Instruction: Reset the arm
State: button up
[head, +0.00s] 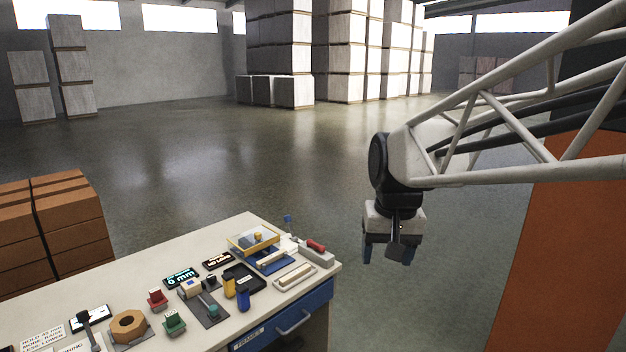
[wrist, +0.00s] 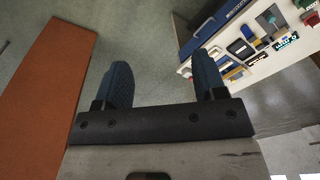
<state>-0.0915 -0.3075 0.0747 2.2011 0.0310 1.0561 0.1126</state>
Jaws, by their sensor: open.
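My gripper (head: 388,256) hangs at the end of my arm on the right of the head view, pointing down over the open floor. It is to the right of the workbench and apart from it. In the wrist view, the two blue fingers of my gripper (wrist: 162,88) stand wide apart. Nothing is between them except the view of the floor.
The white workbench (head: 60,304) holds several small devices, displays, knobs and a blue drawer (head: 285,326). An orange panel (head: 562,240) is at the right. Pale block stacks (head: 280,45) stand far back. Floor between is clear.

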jog(key=s+d+f, duration=0.2)
jog(key=s+f, duration=0.1)
jog(key=s, duration=0.6)
jog(key=s+d+f+t, duration=0.1)
jog(key=s+d+f, duration=0.2)
jog(key=s, duration=0.6)
jog(key=shift+s+d+f+h, duration=0.15)
jog(key=shift+s+f+h, duration=0.15)
jog(key=shift+f, duration=0.45)
